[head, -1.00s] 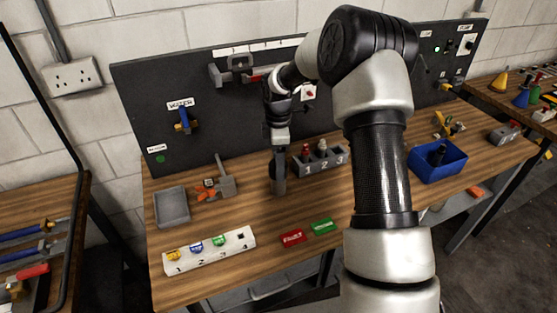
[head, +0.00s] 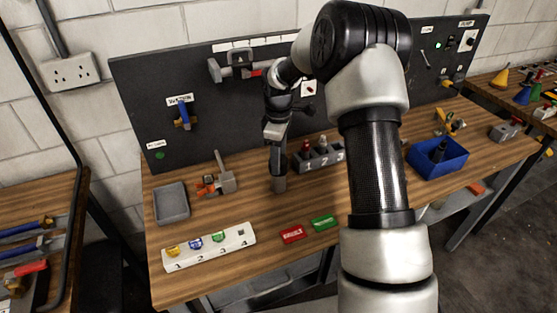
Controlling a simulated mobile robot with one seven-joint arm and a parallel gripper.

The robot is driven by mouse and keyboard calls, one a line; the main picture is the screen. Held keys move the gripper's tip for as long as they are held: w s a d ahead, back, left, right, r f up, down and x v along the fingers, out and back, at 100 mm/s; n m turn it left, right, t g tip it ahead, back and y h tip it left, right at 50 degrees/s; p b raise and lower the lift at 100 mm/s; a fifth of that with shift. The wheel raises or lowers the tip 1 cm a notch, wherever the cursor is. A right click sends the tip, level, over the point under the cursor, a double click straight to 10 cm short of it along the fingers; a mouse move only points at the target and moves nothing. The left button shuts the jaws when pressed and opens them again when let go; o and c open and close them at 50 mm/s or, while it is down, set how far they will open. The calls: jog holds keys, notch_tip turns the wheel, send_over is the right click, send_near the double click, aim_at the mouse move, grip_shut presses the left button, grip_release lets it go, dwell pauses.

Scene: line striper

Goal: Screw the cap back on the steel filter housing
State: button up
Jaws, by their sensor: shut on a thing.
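The steel filter housing (head: 279,184) is a small grey cylinder standing upright near the middle of the wooden bench. My gripper (head: 277,165) points down directly over it, its dark fingers at the top of the housing. It is shut on the cap, which is mostly hidden by the fingers. I cannot tell from this view how the cap sits on the housing or whether its thread is engaged.
A grey numbered block (head: 318,160) stands close to the right of the housing. A clamp-like tool (head: 225,181) and a grey tray (head: 171,203) lie left. A blue bin (head: 437,160) is at right.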

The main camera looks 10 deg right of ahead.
jog(key=shift+m, duration=0.3)
jog(key=m, duration=0.4)
jog(key=shift+m+b, duration=0.3)
jog(key=shift+b, duration=0.05)
jog(key=m, duration=0.4)
jog(key=o, duration=1.7)
jog(key=shift+c, duration=0.2)
jog(key=shift+r+p, duration=1.85)
jog(key=shift+r, duration=1.6)
